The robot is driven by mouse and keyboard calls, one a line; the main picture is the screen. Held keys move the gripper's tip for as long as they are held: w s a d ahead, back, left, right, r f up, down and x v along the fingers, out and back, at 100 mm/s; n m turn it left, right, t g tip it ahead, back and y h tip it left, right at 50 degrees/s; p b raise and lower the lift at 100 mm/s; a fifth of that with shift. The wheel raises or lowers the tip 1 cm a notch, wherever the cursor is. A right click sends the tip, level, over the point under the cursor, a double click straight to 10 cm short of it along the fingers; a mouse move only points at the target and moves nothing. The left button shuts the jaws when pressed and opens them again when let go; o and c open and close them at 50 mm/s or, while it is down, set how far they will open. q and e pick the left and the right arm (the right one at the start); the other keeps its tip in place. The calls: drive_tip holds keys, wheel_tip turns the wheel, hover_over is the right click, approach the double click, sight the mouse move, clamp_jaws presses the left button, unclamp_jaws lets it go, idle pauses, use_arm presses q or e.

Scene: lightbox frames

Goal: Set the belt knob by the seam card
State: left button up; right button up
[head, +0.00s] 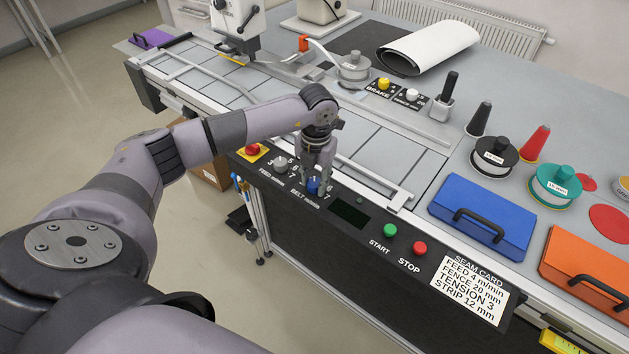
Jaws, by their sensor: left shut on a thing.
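The blue belt knob (313,187) sits on the black front panel above the label "BELT m/min". My left gripper (316,180) points down and is shut on this knob, its fingers at the knob's sides. They partly hide the knob and its dial numbers, so I cannot read its setting. The white seam card (469,288) is on the panel's right part and reads "FEED 4 m/min, FENCE 20 mm, TENSION 3, STRIP 12 mm". I see no line naming the belt. My right gripper is not in view.
A grey feed knob (280,163) and a red stop button on yellow (253,151) are left of the belt knob. A dark display (349,212), green start button (390,230) and red stop button (420,248) are to its right. Blue case (482,212) stands behind.

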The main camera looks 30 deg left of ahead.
sight(316, 183)
use_arm(q)
drive_tip(key=shift+n, duration=0.5)
drive_tip(key=o, duration=1.1)
drive_tip(key=shift+o, duration=0.2)
drive_tip(key=shift+r, duration=0.1)
wheel_tip(316, 183, up, 12)
drive_tip(key=shift+d, duration=0.15)
